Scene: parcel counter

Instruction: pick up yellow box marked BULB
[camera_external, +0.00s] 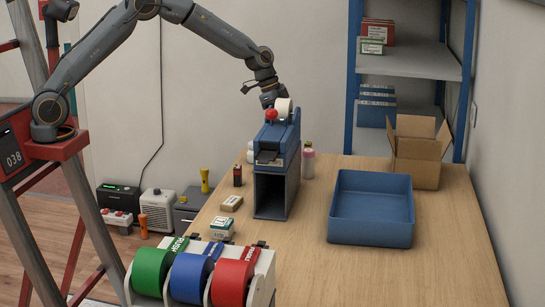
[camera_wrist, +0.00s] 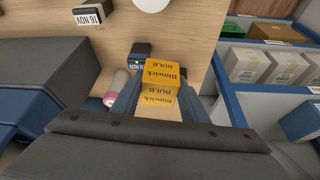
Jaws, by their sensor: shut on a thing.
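The yellow box marked BULB (camera_wrist: 160,75) is in the middle of the wrist view, between the two fingers of my gripper (camera_wrist: 161,92). My gripper is shut on it, with one finger at each side. The lettering "Binwick BULB" shows on its faces. In the external view my wrist (camera_external: 268,84) is at the back of the counter, behind the blue tape dispenser (camera_external: 274,140). There the fingertips and the yellow box are hidden.
A dark date stamp (camera_wrist: 140,50) and a pink-and-white bottle (camera_wrist: 116,86) are close to the box. A blue shelf (camera_wrist: 238,108) with cartons stands at right in the wrist view.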

